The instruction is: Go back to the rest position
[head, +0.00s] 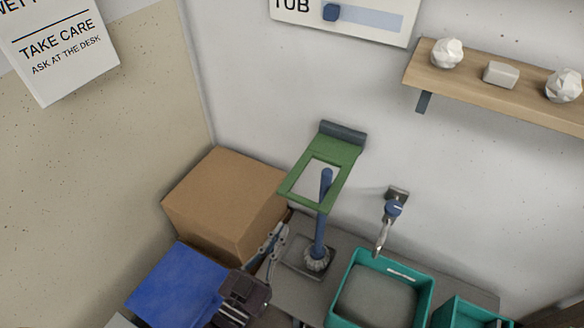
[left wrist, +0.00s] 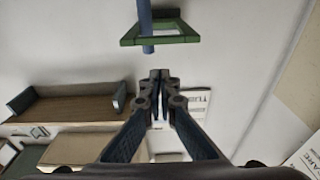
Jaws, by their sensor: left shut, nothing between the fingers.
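My left gripper (head: 277,234) comes up from the bottom of the head view, with its fingers shut and empty. It is beside the cardboard box and left of a blue-handled tool (head: 320,225), apparently without touching it. In the left wrist view, the two dark fingers (left wrist: 159,77) meet at their tips with nothing between them. The blue handle (left wrist: 146,22) and a green frame (left wrist: 160,36) show beyond the tips. My right gripper is not in view.
A green frame (head: 340,165) juts from the wall around the upright handle. A cardboard box (head: 215,195) and a blue block (head: 175,285) lie left. A teal bucket (head: 427,300) with grey contents, another teal bucket (head: 448,310) and a wall tap (head: 393,210) are right.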

